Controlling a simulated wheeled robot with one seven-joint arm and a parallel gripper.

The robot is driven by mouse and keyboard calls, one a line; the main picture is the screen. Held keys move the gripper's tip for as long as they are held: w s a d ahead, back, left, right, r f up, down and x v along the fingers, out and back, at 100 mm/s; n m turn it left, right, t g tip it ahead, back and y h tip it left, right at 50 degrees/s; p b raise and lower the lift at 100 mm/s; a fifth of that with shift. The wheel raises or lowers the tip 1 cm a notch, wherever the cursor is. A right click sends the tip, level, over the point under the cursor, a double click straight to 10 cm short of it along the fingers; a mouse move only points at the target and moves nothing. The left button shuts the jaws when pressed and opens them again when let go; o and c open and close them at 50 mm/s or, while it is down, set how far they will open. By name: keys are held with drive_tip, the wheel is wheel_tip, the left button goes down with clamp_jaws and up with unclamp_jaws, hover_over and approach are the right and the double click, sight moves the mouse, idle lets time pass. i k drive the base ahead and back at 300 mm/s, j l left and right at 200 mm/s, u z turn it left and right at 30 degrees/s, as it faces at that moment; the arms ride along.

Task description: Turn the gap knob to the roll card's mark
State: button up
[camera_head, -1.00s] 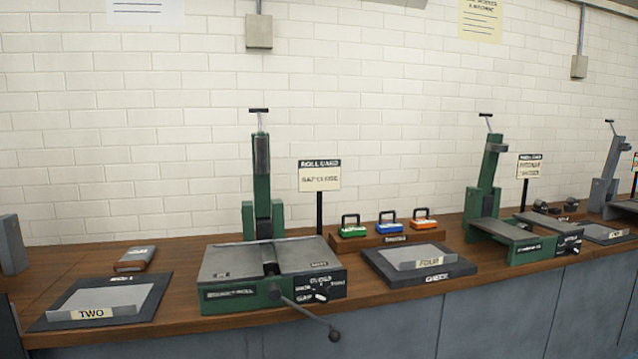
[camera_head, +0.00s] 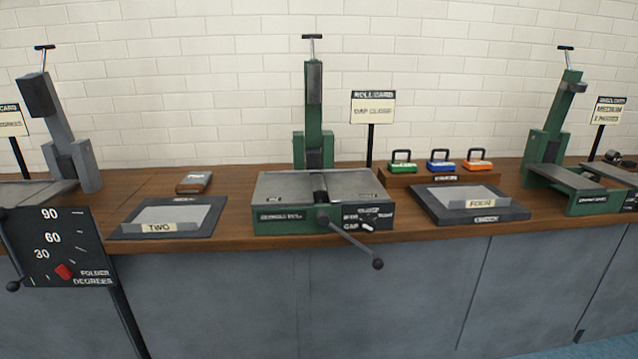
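The roll machine (camera_head: 285,220) is a green body with grey top plates and a green upright, standing mid-counter. Its black front panel carries the gap knob (camera_head: 367,227), small and pale, at the panel's lower right. The markings around it are too small to read surely, as is the mark the knob points at. The roll card (camera_head: 373,108) stands on a black post behind the machine and seems to read "GAP CLOSE". A crank arm with a black ball (camera_head: 378,264) slants down in front of the panel, just below the knob. My gripper is not in view.
A folder with a degrees dial (camera_head: 62,250) and red pointer stands at the left. Trays marked TWO (camera_head: 160,228) and FOUR (camera_head: 480,204) flank the roll machine. Coloured handled blocks (camera_head: 440,162) sit behind the right tray. Another green machine (camera_head: 580,180) stands at the right.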

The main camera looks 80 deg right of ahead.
sight(369, 225)
drive_tip(key=k+z, duration=0.1)
drive_tip(key=z, duration=1.6)
